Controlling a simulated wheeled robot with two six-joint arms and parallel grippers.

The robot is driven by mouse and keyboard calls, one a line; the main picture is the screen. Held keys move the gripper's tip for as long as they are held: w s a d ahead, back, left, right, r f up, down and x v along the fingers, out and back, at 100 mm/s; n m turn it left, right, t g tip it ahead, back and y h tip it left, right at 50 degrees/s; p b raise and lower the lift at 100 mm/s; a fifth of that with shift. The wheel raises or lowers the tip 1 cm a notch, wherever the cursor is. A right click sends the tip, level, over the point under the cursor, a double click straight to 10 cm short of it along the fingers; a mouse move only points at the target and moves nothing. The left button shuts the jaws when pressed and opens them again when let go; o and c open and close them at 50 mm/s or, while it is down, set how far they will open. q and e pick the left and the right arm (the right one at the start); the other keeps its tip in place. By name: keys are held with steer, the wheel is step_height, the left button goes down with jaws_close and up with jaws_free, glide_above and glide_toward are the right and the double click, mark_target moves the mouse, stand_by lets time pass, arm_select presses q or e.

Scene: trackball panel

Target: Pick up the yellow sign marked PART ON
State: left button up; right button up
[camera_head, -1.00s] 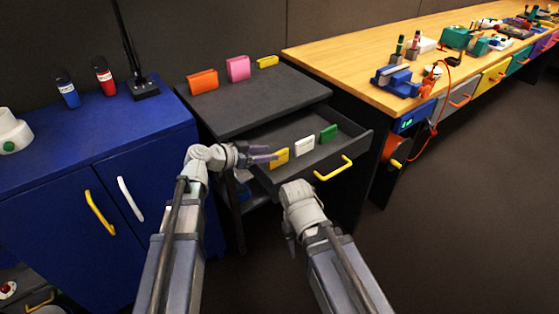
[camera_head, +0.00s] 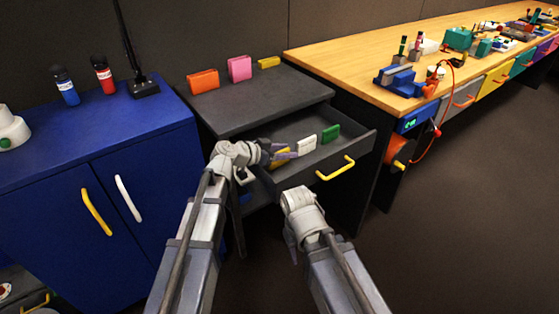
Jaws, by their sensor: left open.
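A small yellow sign (camera_head: 280,161) stands at the left end of the open drawer (camera_head: 335,152), partly hidden by my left gripper. Another small yellow sign (camera_head: 268,62) lies on top of the dark cabinet at the back. The lettering on both is too small to read. My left gripper (camera_head: 284,152) is open, with its fingers at the yellow sign in the drawer; I cannot tell whether they touch it. My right gripper (camera_head: 291,241) hangs in front of the drawer, its fingers mostly hidden behind its own wrist.
A white sign (camera_head: 307,142) and a green sign (camera_head: 331,132) stand in the same drawer. Orange (camera_head: 203,83) and pink (camera_head: 239,69) signs stand on the cabinet top (camera_head: 265,103). A blue cabinet (camera_head: 70,200) is at left, a wooden workbench (camera_head: 365,60) at right.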

mark_target(285, 149)
arm_select(q)
jaws_close()
stand_by(0.3)
steer(key=shift+r, duration=0.1)
step_height(285, 149, up, 10)
steer(key=p, duration=1)
